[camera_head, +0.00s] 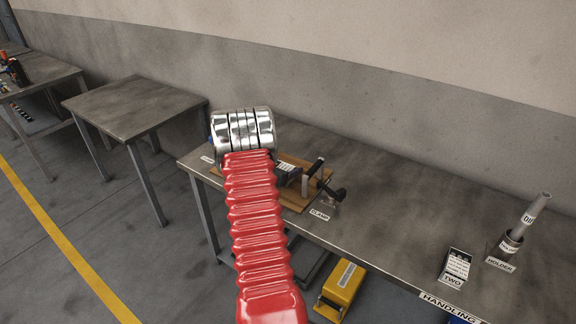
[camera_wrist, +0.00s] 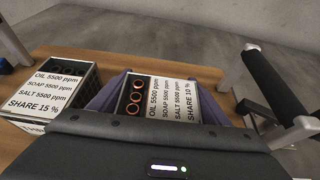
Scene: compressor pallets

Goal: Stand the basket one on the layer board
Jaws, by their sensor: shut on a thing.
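My gripper (camera_wrist: 160,98) has its purple fingers shut on a small basket (camera_wrist: 170,100) with a white label of oil, soap, salt and share figures and dark round openings with copper rims. No name shows on this basket, so I cannot read whether it is basket one. It is over the wooden layer board (camera_wrist: 110,66); whether its base touches the board is hidden. A similar basket (camera_wrist: 50,93) is to its left. In the head view my arm covers part of the board (camera_head: 300,205) and most of the gripper.
A black-handled clamp (camera_wrist: 275,85) is close on the right of the held basket. Along the bench (camera_head: 385,225) stand another labelled basket (camera_head: 457,264) by a TWO sign and a holder (camera_head: 508,246) with a grey stick. The bench between clamp and these is clear.

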